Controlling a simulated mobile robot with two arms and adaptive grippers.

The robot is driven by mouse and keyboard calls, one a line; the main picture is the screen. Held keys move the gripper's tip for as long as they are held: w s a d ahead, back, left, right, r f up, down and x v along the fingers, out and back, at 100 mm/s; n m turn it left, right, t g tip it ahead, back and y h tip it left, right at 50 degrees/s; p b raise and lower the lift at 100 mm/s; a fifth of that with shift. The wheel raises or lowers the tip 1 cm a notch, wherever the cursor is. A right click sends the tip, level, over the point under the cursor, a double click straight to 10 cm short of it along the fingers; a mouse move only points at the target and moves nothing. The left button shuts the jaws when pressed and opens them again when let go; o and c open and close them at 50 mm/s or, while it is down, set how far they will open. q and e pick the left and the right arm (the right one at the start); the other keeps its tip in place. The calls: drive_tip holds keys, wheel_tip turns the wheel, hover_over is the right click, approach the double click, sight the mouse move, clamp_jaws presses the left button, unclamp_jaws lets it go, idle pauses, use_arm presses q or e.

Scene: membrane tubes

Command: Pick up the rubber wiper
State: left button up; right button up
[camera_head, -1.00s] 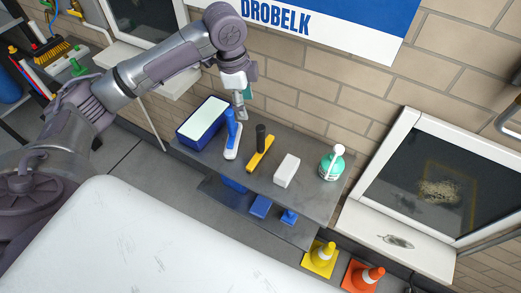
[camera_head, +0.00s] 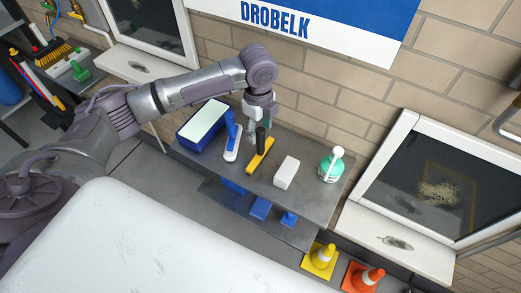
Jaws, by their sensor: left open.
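A yellow bar with an upright black handle (camera_head: 261,152), which looks like the rubber wiper, stands on the grey shelf table (camera_head: 312,195). A tool with a blue handle and a white base (camera_head: 232,140) stands just left of it. My left gripper (camera_head: 255,124) hangs from the arm right above and behind the black handle, with its fingers pointing down. It is open, and the fingers partly overlap the handle's top in the picture. I cannot tell whether they touch it. My right gripper is not in view.
A blue tray with a pale inside (camera_head: 178,133) stands at the table's left. A white block (camera_head: 286,173) and a teal bottle (camera_head: 331,168) stand to the right. A brick wall (camera_head: 330,90) rises behind.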

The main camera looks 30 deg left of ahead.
sight(260, 137)
use_arm(q)
drive_tip(key=f, duration=0.4)
drive_tip(key=shift+w+f+p, duration=0.1)
drive_tip(key=shift+w+p, duration=0.1)
drive_tip(key=shift+p, duration=0.15)
clamp_jaws()
drive_tip(key=shift+d, duration=0.1)
